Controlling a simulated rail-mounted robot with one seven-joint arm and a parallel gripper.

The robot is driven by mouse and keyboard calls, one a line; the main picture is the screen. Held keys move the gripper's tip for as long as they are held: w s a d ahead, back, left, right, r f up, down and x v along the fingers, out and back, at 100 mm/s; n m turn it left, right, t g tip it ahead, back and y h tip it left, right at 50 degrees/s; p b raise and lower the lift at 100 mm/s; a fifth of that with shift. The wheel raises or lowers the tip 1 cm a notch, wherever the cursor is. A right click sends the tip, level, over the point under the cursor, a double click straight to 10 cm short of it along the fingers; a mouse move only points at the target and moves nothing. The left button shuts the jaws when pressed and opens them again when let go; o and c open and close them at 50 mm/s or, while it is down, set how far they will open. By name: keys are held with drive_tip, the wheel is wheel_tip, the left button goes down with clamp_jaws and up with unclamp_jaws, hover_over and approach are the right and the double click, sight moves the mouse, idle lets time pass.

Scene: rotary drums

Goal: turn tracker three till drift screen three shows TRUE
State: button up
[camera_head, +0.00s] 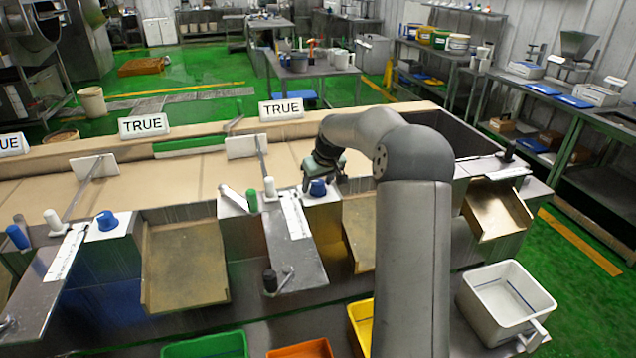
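Three white drift screens stand along the back edge of the long bench: one at the left edge (11,144), cut off and reading "UE", a middle one (143,125) reading TRUE and a right one (282,110) reading TRUE. No numbers on them are readable. A blue knob (318,187), which looks like a tracker, sits on a white plate right of centre. A similar blue knob (107,220) sits further left. My gripper (325,174) is at the right blue knob, close above or around it. My arm partly hides it, and its finger opening is unclear.
Chutes (185,262) slope to the front. A white bin (507,298) stands at front right. My arm hides part of the bench.

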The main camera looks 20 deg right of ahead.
drive_tip(key=b+v, duration=0.2)
drive_tip(key=v, duration=1.5)
drive_tip(key=shift+r, duration=0.25)
drive_tip(key=shift+d, duration=0.1)
